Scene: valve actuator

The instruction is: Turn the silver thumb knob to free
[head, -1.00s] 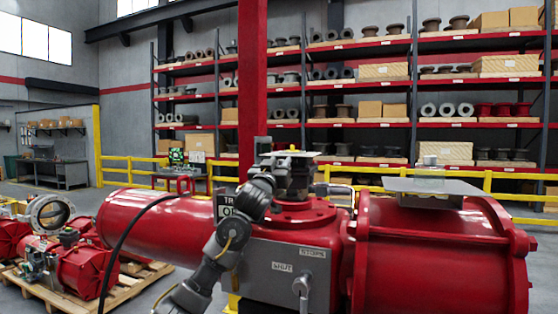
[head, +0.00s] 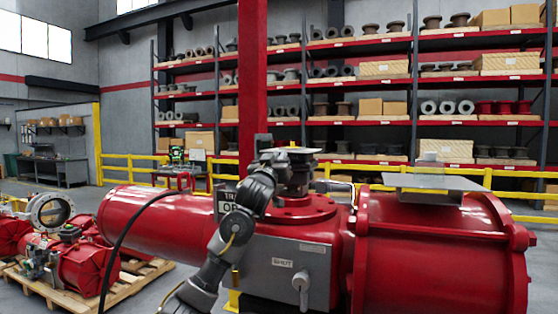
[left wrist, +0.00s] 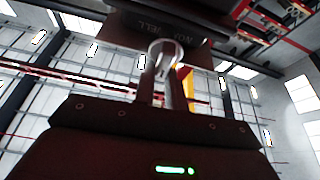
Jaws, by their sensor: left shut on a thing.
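My left arm rises from the bottom of the head view to the dark post on top of the red actuator (head: 165,225). My left gripper (head: 272,157) is beside that post, and its fingertips are hard to make out there. In the left wrist view the two fingers of my left gripper (left wrist: 163,88) are close together on a small silver looped piece (left wrist: 165,50), which looks like the thumb knob. A dark plate with lettering is just beyond it. I cannot tell which way the knob is turned. My right gripper is not in view.
A grey box (head: 285,268) on the actuator's front carries a silver lever (head: 302,284) and a SHUT label. A flat grey plate (head: 430,183) sits on the right cylinder. A pallet (head: 70,290) with red equipment is at left. Yellow rails and shelves stand behind.

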